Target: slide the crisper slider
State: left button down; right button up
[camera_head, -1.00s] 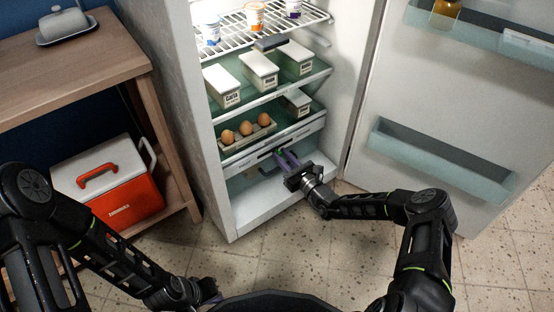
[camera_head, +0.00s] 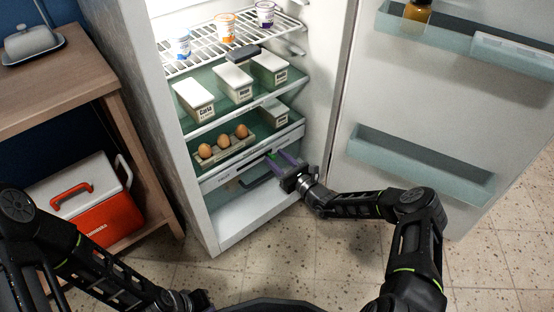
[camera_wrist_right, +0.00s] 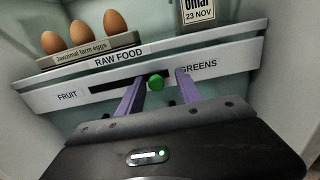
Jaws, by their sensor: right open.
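The crisper slider is a small green knob (camera_wrist_right: 155,83) in a dark slot (camera_wrist_right: 103,87) on the white drawer-front strip. The strip reads FRUIT at left and GREENS at right. The knob stands toward the GREENS side, and the dark slot shows to its left. It also shows in the head view (camera_head: 271,155). My right gripper (camera_wrist_right: 158,92) is open, with its purple fingers on either side of the knob. I cannot tell whether a finger touches it. My left gripper (camera_head: 197,299) is low at the picture's bottom edge, its jaws unclear.
An egg carton (camera_head: 224,150) and labelled white boxes (camera_head: 233,83) stand on shelves above the strip. The open fridge door (camera_head: 420,130) is at right. A wooden table (camera_head: 60,90) with a red and white cooler (camera_head: 95,205) is at left.

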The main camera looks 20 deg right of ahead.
jog(key=p+v, duration=0.3)
jog(key=v, duration=0.4)
jog(key=shift+s, duration=0.4)
jog(key=shift+r+p, duration=0.1)
jog(key=shift+p, duration=0.2)
